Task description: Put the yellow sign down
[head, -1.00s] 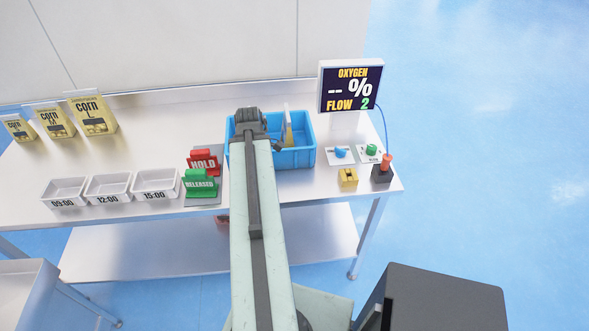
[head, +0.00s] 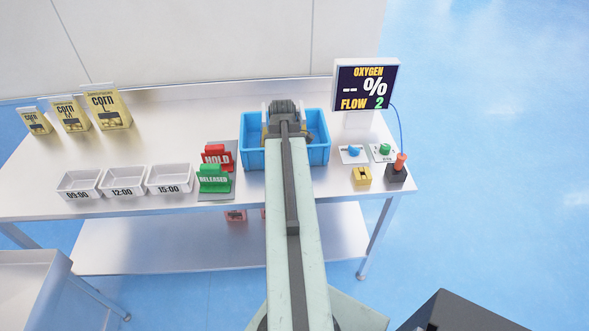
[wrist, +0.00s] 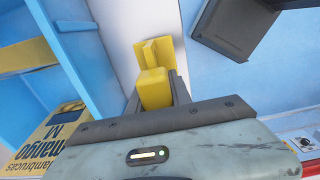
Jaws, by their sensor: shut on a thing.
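The yellow sign (wrist: 154,88) shows in the wrist view as a small yellow block with a folded yellow plate beyond it. My gripper (wrist: 155,92) is shut on the block, with a grey finger on each side. In the head view my own arm reaches over the blue crate (head: 251,160) and hides the sign and the fingertips. I cannot tell whether the sign touches anything below it.
A yellow mango M pouch (wrist: 45,140) lies at lower left in the wrist view. On the table are red HOLD (head: 217,155) and green RELEASED (head: 214,179) signs, white trays (head: 123,182), corn pouches (head: 108,108) and an oxygen display (head: 366,86).

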